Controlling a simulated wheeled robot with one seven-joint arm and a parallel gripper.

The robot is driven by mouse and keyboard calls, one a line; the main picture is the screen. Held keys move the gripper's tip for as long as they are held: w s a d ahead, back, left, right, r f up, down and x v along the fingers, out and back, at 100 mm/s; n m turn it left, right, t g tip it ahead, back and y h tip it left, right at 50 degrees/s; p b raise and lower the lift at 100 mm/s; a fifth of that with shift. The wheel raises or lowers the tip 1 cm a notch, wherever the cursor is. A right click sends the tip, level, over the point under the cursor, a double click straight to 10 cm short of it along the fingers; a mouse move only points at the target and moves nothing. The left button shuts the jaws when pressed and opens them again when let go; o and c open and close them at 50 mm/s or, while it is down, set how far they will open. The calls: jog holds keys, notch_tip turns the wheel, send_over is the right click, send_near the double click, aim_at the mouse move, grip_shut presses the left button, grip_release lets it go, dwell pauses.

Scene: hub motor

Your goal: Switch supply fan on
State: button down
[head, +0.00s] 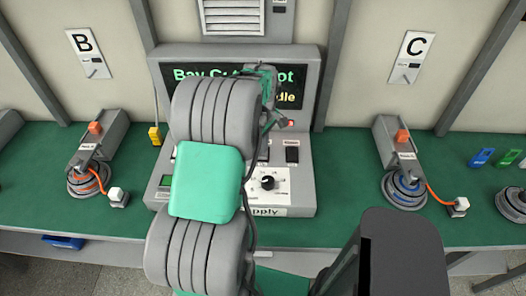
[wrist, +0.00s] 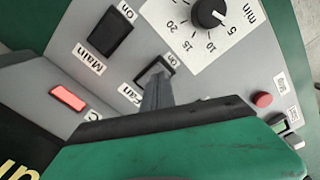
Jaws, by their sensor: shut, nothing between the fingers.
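The black fan switch (wrist: 152,71) sits on the sloped grey supply panel, with a Fan label beside it. It is partly hidden behind my gripper (wrist: 157,88), whose shut, empty fingertips overlap it in the wrist view. Whether they touch it I cannot tell. In the head view my arm covers much of the panel, and my gripper (head: 268,127) is just above the switches. The larger black main switch (wrist: 110,32), labelled Main and On, is beside the fan switch; it also shows in the head view (head: 292,152).
A timer dial (head: 268,182) is close to the switches. A red lamp (wrist: 68,97) is lit; a red button (wrist: 262,100) is at the other side. The screen (head: 290,97) reads Idle. Hub motor stations B (head: 90,178) and C (head: 404,188) flank the panel on the green bench.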

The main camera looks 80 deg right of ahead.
jog(key=shift+f+b, duration=0.6)
jog(key=shift+f, duration=0.4)
dwell(0.4)
jog(key=shift+r+p, duration=2.35)
jog(key=shift+r, duration=1.25)
